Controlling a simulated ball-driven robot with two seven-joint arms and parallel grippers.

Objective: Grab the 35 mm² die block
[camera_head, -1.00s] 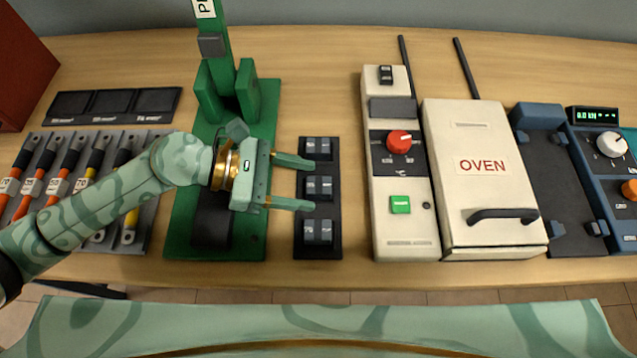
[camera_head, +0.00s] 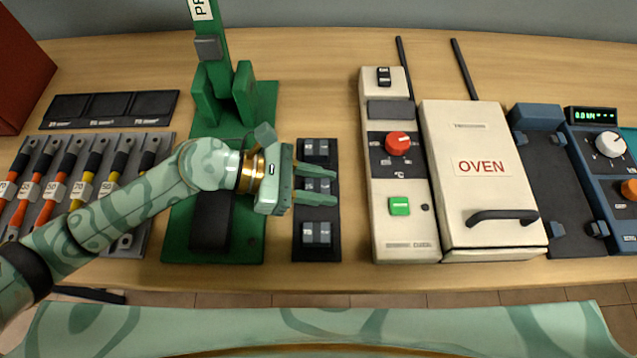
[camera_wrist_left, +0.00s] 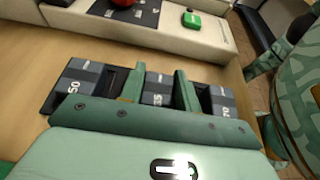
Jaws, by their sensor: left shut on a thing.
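The 35 mm² die block (camera_wrist_left: 158,90) is the middle of three dark grey blocks in a black rack (camera_head: 317,254). In the left wrist view the number 35 shows on its top. My left gripper (camera_head: 316,184) has its two green fingers on either side of this block, shut on it. The block is at the rack's middle place; whether its base is clear of the rack is hidden. The 50 block (camera_wrist_left: 80,82) and the 70 block (camera_wrist_left: 221,104) sit at either side. My right gripper is not in view.
A green press (camera_head: 180,235) stands left of the rack. A cream control unit (camera_head: 402,238) and an oven (camera_head: 480,190) stand to the right. Cables with lugs (camera_head: 70,165) lie at the far left. Bare table lies between rack and control unit.

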